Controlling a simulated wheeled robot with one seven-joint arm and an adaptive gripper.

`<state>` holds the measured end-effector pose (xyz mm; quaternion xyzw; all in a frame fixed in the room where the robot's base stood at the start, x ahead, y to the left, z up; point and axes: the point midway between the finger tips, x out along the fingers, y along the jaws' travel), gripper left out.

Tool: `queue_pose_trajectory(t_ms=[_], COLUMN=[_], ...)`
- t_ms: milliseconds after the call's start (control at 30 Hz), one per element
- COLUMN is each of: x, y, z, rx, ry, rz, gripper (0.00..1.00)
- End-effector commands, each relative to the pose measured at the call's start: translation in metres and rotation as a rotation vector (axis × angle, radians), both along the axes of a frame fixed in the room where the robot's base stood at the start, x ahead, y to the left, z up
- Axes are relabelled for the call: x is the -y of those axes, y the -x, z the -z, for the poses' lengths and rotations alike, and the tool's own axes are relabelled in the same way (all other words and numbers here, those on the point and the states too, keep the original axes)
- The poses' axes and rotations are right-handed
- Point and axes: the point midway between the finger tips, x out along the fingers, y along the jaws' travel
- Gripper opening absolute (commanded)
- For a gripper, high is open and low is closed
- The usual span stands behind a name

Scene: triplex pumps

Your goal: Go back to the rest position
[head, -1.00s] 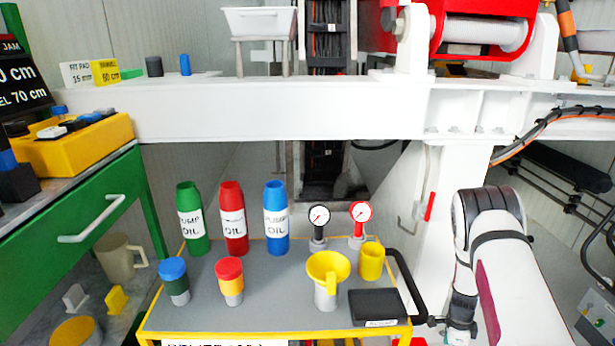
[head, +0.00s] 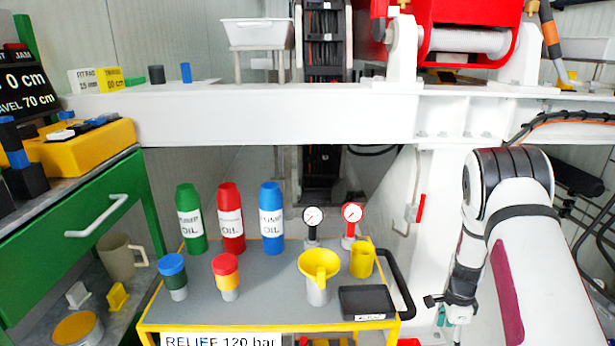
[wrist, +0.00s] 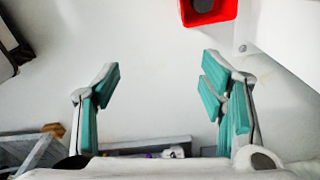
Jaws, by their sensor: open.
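My gripper (wrist: 160,92) is open and empty in the wrist view, its teal pads wide apart with a pale surface beyond them. In the head view my gripper (head: 447,314) hangs low at the right, beside the right edge of the yellow-edged trolley (head: 250,326). My white arm comes down at the right of the head view.
On the trolley stand green (head: 190,220), red (head: 231,220) and blue (head: 271,220) oil bottles, two gauges, a yellow funnel (head: 319,264), a yellow cup (head: 362,260) and a black box (head: 367,303). The trolley's black handle (head: 402,285) is close to my gripper. A green drawer unit (head: 75,210) stands left.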

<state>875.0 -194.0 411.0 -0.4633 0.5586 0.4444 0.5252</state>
Motion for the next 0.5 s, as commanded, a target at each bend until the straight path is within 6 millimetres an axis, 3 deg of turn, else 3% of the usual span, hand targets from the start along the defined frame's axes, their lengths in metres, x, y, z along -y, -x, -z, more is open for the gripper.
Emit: queue_pose_trajectory(t_ms=[267,500], x=[-0.046,-0.092], y=[0.004,0.040], z=[-0.118,-0.219], rx=[0.025,0.043], ry=[-0.063,-0.111], rz=[-0.228,-0.477], gripper=[0.64,0.64])
